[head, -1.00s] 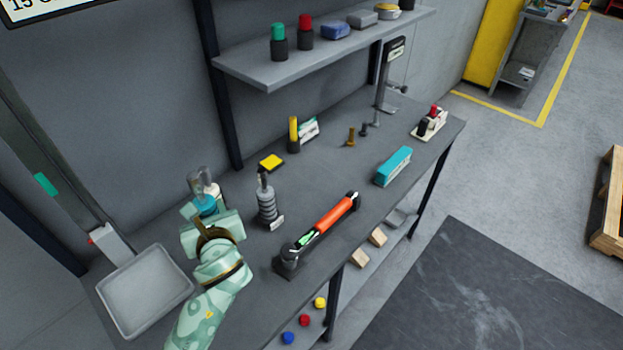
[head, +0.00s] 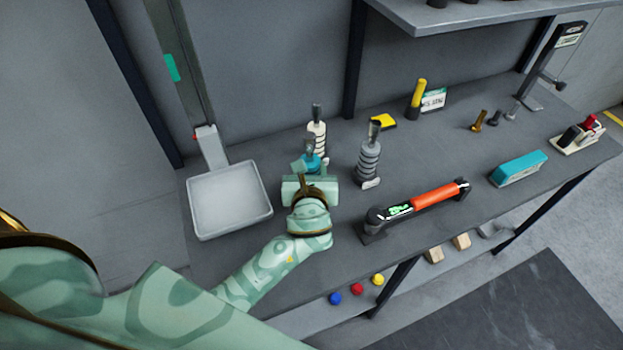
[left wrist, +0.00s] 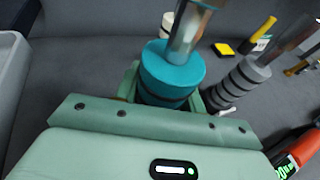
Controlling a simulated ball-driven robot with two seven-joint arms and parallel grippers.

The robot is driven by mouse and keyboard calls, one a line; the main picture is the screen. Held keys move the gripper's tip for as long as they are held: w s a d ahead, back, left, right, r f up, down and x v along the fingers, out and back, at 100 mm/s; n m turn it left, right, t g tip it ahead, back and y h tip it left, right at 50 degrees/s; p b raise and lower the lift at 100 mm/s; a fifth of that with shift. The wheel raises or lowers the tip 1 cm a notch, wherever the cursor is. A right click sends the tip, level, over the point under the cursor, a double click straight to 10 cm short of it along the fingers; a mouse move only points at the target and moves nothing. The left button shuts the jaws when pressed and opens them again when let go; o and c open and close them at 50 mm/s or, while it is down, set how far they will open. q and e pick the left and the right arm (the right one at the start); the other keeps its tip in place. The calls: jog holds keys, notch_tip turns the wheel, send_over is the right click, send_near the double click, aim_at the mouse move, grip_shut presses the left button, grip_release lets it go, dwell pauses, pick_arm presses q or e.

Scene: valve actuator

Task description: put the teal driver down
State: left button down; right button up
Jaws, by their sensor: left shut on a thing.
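The teal driver (head: 312,162) stands about upright in my left gripper (head: 309,176), over the left part of the grey bench. In the left wrist view the teal driver (left wrist: 172,72) has a teal collar, dark lower rings and a metal shaft pointing up. The fingers of my left gripper (left wrist: 168,98) close around its lower body. Its bottom end is hidden, so I cannot tell whether it touches the bench. A white driver (head: 317,132) stands just behind it and a grey driver (head: 368,162) stands to its right. My right gripper is not in view.
A shallow grey tray (head: 230,230) lies left of the gripper. An orange-handled torque tool (head: 435,195) lies in a cradle to the right. A yellow pad (head: 383,121), a yellow cylinder (head: 417,98) and a teal box (head: 518,168) are farther right. Bare bench lies around the drivers.

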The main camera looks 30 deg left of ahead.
pick_arm(q)
notch_tip(320, 180, down, 3)
jog(key=shift+f+b, duration=0.1)
jog(key=shift+b, duration=0.5)
jog(key=c, duration=0.8)
grip_release()
jog(key=shift+s+f, duration=0.1)
jog(key=shift+c, duration=0.2)
jog(key=p+v, duration=0.1)
jog(key=v, duration=1.1)
jog(key=shift+p, duration=0.4)
